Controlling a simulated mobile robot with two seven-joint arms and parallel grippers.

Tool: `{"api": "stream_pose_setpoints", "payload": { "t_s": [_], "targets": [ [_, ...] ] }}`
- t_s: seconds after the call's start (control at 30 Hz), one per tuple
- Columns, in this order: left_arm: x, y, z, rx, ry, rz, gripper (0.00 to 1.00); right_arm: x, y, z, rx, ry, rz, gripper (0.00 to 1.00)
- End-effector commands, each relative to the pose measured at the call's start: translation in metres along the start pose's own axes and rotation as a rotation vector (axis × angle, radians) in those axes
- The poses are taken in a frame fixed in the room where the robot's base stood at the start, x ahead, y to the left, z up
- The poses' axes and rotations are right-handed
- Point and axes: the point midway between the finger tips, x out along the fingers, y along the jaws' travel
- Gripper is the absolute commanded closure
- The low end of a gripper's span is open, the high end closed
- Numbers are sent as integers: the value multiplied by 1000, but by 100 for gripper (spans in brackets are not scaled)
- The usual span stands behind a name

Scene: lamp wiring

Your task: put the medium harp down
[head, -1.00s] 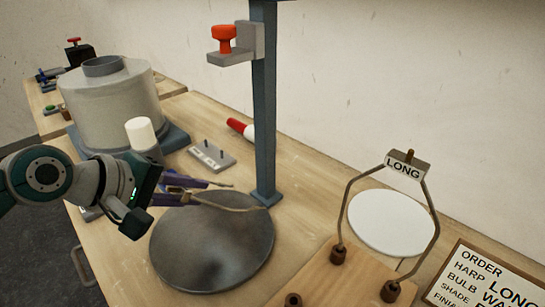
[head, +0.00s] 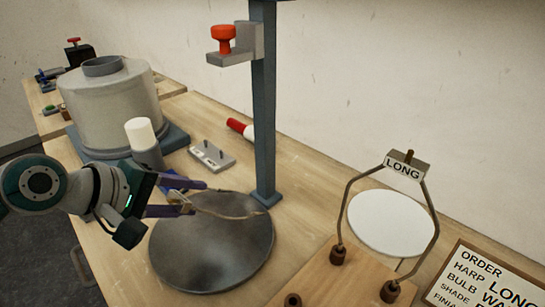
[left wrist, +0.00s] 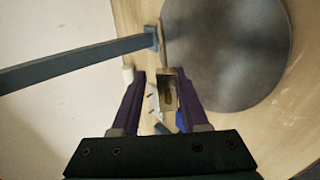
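The medium harp (head: 228,212), a thin brass-coloured wire loop with a block at one end, lies low over the dark round plate (head: 205,262). Its label is not readable. My left gripper (head: 195,198) is at its block end, with its purple fingers spread to either side. In the left wrist view the block (left wrist: 168,92) sits between the fingers, with a gap at the left finger; contact with the right one is unclear. Whether the harp touches the plate is hard to tell. My right gripper is out of view.
A blue post (head: 264,120) stands just beyond the plate. A harp marked LONG (head: 403,168) stands upright on a wooden rack (head: 335,285) at right. A white disc (head: 390,225), a grey pegged block (head: 212,156) and a large grey drum (head: 110,105) are nearby.

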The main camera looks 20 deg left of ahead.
Motion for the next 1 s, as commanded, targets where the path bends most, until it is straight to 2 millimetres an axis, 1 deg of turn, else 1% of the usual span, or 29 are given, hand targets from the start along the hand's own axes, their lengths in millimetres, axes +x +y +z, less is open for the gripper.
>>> {"api": "stream_pose_setpoints", "payload": {
  "t_s": [0.03, 0.1, 0.3, 0.43, 0.57, 0.87, 0.93, 1.0],
  "targets": [
    [-12, 5, 0, -1, 0, -3, 56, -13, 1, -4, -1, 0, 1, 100],
    [-22, 5, 0, 0, 0, -3, 56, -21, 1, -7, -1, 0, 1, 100],
    [-48, 5, 0, 0, 1, -2, 56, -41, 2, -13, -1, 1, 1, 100],
    [-62, 3, 0, -1, 0, -2, 56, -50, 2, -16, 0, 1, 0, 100],
    [-69, 2, 0, 1, 0, -1, 56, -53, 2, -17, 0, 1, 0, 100],
    [-69, 1, 0, 0, 1, 1, 56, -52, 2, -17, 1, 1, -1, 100],
    [-72, 4, 0, 0, 0, 0, 56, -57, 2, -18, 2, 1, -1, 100],
    [-80, 10, 0, 0, 0, 0, 56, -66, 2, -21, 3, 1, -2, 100]
  ]
}}
